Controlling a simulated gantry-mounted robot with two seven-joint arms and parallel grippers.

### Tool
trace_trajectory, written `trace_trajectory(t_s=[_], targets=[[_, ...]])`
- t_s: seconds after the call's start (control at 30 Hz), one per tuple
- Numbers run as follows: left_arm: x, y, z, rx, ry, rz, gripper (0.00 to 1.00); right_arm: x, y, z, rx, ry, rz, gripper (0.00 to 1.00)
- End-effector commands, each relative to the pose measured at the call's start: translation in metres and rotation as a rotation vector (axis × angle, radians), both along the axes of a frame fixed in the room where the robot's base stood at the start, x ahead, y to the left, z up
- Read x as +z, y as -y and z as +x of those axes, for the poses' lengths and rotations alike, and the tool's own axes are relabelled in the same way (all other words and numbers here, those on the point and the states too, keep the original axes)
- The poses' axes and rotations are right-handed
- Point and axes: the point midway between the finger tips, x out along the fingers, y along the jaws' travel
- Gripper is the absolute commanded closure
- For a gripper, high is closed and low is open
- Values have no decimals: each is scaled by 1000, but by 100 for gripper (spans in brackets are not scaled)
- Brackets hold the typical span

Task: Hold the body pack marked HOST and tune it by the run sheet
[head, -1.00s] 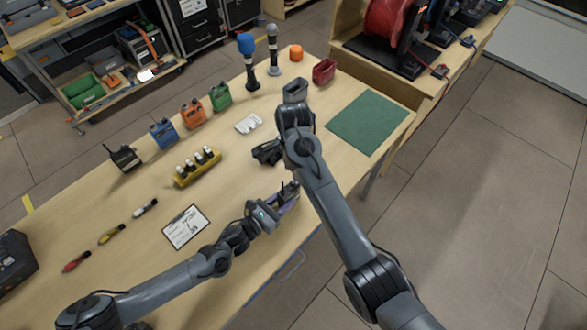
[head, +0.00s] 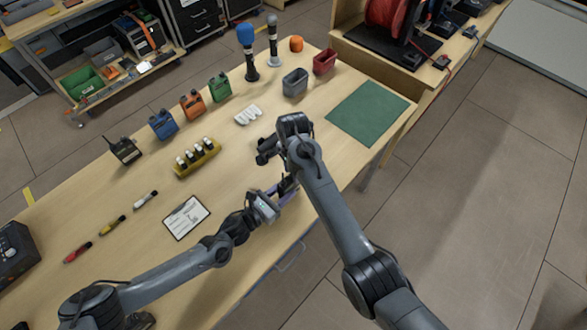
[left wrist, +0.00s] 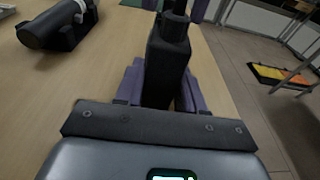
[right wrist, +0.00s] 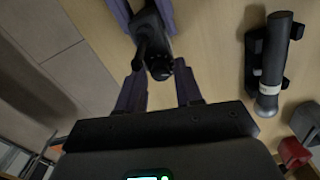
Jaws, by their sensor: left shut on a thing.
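A small black body pack (head: 284,187) with a stub antenna is held at the table's front edge. My left gripper (head: 288,191) is shut on it; in the left wrist view the body pack (left wrist: 168,62) stands between the purple fingers. No HOST marking can be read. My right gripper (right wrist: 160,76) is open in the right wrist view, its fingertips either side of the pack's knob end; I cannot tell whether they touch it. In the head view its fingers are hidden by my own wrist. The run sheet (head: 187,217) lies on a clipboard at the table's front left, too small to read.
A black cradle with a microphone (right wrist: 272,62) is close to my right gripper. Other packs stand in a row: black (head: 124,150), blue (head: 163,125), orange (head: 192,105) and green (head: 219,87). A yellow battery tray (head: 196,165) lies mid-table. The green mat (head: 367,113) is bare.

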Motion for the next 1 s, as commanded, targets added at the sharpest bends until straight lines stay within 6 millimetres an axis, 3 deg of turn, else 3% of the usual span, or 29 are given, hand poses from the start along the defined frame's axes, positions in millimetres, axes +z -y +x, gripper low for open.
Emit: trace_trajectory(t_s=[0.2,0.4,0.63,1.0], targets=[[0,0,0,0,-1,1,100,2,0,1,436,2,2,65],[-1,0,0,0,-1,1,100,2,0,1,707,1,2,65],[-1,0,0,0,-1,1,100,2,0,1,870,2,2,65],[-1,0,0,0,-1,1,100,2,0,0,902,2,2,65]])
